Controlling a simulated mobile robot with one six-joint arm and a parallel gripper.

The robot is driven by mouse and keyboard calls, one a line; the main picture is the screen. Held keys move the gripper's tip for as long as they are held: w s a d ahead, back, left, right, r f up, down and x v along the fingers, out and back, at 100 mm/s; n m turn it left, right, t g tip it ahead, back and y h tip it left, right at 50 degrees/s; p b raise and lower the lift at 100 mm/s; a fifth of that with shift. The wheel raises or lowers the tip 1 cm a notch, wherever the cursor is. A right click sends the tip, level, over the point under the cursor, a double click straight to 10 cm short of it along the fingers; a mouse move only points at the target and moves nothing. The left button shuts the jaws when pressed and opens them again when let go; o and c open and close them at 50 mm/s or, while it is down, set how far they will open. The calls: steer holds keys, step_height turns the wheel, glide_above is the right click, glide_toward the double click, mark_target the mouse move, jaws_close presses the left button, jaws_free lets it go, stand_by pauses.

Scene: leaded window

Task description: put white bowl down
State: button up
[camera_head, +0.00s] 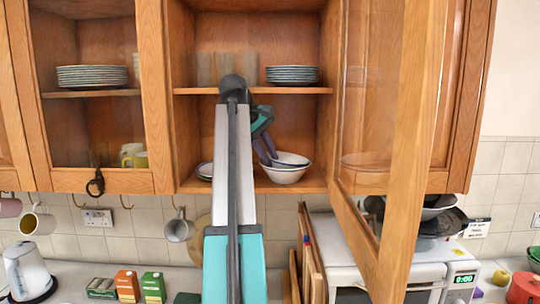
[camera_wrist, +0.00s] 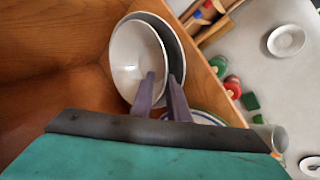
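The white bowl (camera_wrist: 130,55) sits in or just above a second bowl (camera_head: 285,177) on the bottom shelf of the open cupboard; in the wrist view the second bowl's grey rim (camera_wrist: 172,42) shows behind it. In the head view the white bowl (camera_head: 293,158) is the upper of the two. My gripper (camera_head: 266,153) reaches its left side from above. In the wrist view my gripper's fingers (camera_wrist: 161,78) straddle the white bowl's near rim, one inside and one outside, close together. I cannot tell whether they press on the rim.
Plates (camera_head: 292,75) and dim glasses stand on the shelf above. The open glass door (camera_head: 400,150) juts forward on the right. The counter below holds boxes (camera_head: 127,286), a kettle and a microwave.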

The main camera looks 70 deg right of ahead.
steer(key=shift+o, duration=0.6)
steer(key=shift+r, duration=0.75)
steer(key=shift+w+a+r+b, duration=0.1)
steer(key=shift+a+r+b, duration=0.1)
steer(key=shift+b, duration=0.5)
steer(key=w+a+b, duration=0.2)
steer(key=w+a, duration=0.3)
steer(key=a, duration=0.6)
steer(key=shift+r, duration=0.1)
